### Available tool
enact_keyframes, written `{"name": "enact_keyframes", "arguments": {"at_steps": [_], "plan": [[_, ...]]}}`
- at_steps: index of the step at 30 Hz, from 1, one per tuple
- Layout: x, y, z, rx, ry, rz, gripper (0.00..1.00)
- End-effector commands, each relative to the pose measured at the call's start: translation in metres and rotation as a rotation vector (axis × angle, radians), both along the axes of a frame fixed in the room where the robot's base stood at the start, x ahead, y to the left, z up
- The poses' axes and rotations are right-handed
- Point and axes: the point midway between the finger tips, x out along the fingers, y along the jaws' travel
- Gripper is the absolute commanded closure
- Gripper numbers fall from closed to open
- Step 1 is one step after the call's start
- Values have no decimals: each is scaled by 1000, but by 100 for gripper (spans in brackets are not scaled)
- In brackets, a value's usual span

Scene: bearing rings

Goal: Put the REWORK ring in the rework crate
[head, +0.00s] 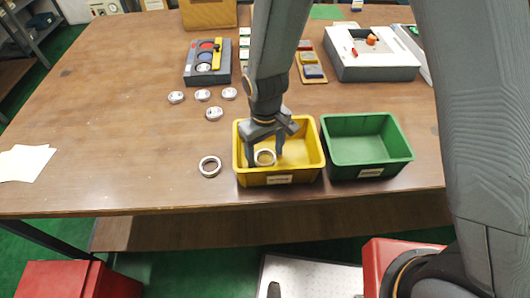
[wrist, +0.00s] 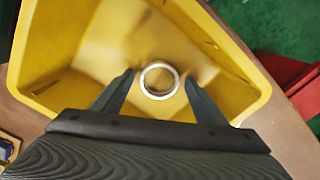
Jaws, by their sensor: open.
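A metal bearing ring (head: 265,157) is in the yellow crate (head: 308,168); in the wrist view the ring (wrist: 145,85) shows over the crate's floor (wrist: 130,35). My gripper (head: 265,154) reaches down into this crate. Its two fingers (wrist: 158,80) are open, one on each side of the ring, with gaps between. A second ring (head: 210,167) lies on the table just left of the yellow crate. The yellow crate has a white front label too small to read. A green crate (head: 392,163) stands to its right, empty, with a label I cannot read.
Several small round parts (head: 203,95) lie on the table left of my arm. Behind them is a dark tray (head: 190,75). A white and grey device (head: 375,65) stands back right. White paper (head: 25,163) lies far left; the left table is mostly clear.

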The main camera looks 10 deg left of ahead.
Motion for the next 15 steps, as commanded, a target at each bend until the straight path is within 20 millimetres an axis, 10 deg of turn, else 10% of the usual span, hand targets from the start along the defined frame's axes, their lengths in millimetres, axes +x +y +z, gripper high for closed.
{"name": "enact_keyframes", "arguments": {"at_steps": [15], "plan": [[1,1,55,3,-4,0,34]]}}
